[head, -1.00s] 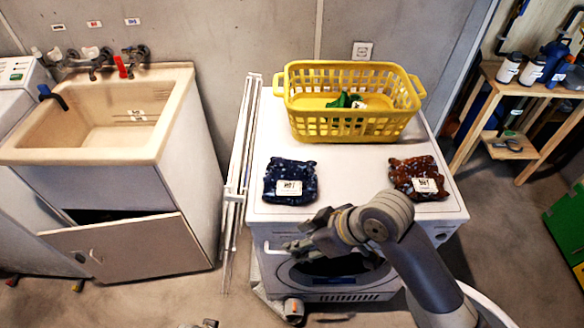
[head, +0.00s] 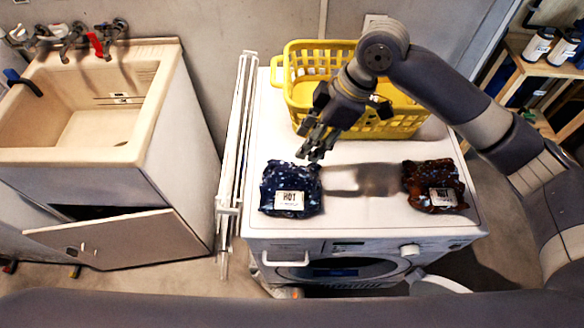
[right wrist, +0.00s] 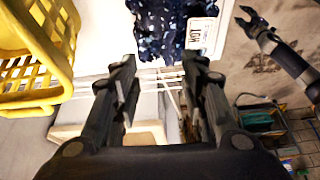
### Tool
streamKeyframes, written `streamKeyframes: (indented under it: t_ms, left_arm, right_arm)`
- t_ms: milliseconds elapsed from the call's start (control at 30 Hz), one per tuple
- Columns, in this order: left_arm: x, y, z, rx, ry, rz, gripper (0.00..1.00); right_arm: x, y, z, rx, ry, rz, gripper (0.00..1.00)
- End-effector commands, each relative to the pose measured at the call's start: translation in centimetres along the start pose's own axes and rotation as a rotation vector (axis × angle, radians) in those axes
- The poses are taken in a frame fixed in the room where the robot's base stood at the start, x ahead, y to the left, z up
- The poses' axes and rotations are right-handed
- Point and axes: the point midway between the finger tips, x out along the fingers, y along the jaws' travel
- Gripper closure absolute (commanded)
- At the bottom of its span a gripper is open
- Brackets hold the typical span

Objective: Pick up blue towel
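The blue towel (head: 290,188), dark blue and speckled with a white HOT label, lies folded on the left part of the white washing machine top. It also shows in the right wrist view (right wrist: 160,28) at the top, beyond the fingers. My right gripper (head: 310,152) is just behind and above the towel, pointing down, apart from it. In the right wrist view its two fingers are spread with nothing between them. My left gripper (right wrist: 243,16) shows at the upper right of the right wrist view, with its fingers apart and empty.
A brown-red towel (head: 434,187) lies on the right of the washing machine (head: 360,222). A yellow basket (head: 400,125) stands behind my right gripper. A folded white rack (head: 236,150) leans at the machine's left, beside the sink cabinet (head: 165,180).

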Motion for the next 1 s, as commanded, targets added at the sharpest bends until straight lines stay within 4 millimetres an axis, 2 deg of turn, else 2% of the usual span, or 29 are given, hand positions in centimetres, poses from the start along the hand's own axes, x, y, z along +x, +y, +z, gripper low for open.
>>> streamKeyframes:
  t_ms: [200,467,733,1000]
  left_arm:
    - [-0.7,0.0,0.1,0.0,-0.002,0.001,0.6]
    - [-1.2,0.0,-0.1,0.0,-0.001,0.0,0.6]
    - [-2.6,0.0,-0.2,0.0,-0.001,0.0,0.6]
    - [-2.6,0.0,-0.1,0.0,-0.002,0.001,0.6]
  right_arm:
    - [3.4,-0.2,-0.1,0.0,0.0,-0.005,0.6]
    - [5.6,-0.1,0.1,0.001,-0.001,-0.002,0.6]
    - [9.4,-0.2,0.6,0.001,-0.001,-0.003,0.6]
    - [10.4,-0.2,0.7,-0.001,0.0,0.0,0.6]
